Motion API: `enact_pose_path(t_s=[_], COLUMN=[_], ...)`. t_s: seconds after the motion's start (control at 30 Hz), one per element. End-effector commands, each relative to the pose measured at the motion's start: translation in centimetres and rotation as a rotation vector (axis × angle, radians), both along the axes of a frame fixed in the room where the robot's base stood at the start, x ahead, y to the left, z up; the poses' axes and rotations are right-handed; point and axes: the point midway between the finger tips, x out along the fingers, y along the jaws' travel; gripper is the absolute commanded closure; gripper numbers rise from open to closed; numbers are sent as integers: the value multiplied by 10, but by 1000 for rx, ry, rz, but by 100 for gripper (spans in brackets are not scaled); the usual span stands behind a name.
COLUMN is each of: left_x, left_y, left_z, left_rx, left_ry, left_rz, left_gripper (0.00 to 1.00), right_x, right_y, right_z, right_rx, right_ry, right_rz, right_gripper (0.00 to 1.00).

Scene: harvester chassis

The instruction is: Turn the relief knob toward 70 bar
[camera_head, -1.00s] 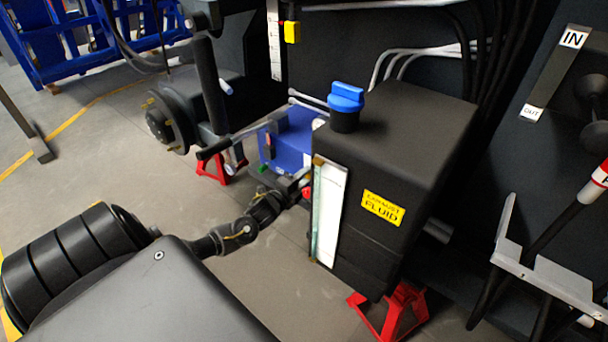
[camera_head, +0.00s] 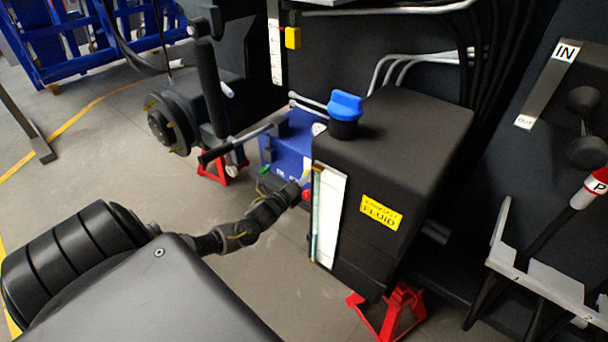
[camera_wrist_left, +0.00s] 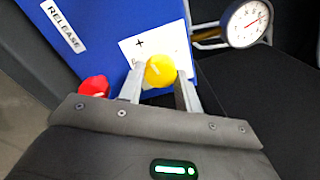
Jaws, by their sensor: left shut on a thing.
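The yellow knob (camera_wrist_left: 160,71), which I take to be the relief knob, has a pale mark on its face. It sits on the blue block (camera_wrist_left: 100,28) in front of a white label with a plus sign; the rest of the label is partly hidden. My left gripper (camera_wrist_left: 160,88) is shut on this knob, one finger on each side. A round gauge (camera_wrist_left: 245,22) with a red needle is at the upper right; its numbers are too small to read. In the head view my left gripper (camera_head: 301,182) reaches the blue block (camera_head: 292,143), and the knob cannot be made out.
A red knob (camera_wrist_left: 94,86) sits left of my fingers, by a RELEASE label (camera_wrist_left: 63,26). In the head view a black exhaust fluid tank (camera_head: 410,150) with a blue cap (camera_head: 345,104) stands close right of the gripper. A black-handled lever (camera_head: 225,148) lies to the left.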

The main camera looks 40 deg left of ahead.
Motion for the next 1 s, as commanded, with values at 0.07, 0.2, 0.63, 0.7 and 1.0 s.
enact_pose_path(t_s=[0.07,0.2,0.63,0.7,1.0], left_x=[-1,-1,0,0,-29], left_y=[-3,-3,-1,-1,-1], left_z=[-2,-2,-1,-1,-2], left_rx=[0,-1,-1,0,0], left_ry=[4,4,2,2,6], left_rz=[-5,-5,-3,-3,-2], left_gripper=[89,89,44,44,44], right_x=[0,0,0,0,1], right_y=[0,0,0,0,0], right_z=[0,0,0,0,0], right_rx=[0,0,1,1,1], right_ry=[0,0,0,0,-3], right_rz=[0,-1,-1,-1,0], right_gripper=[64,64,64,64,64])
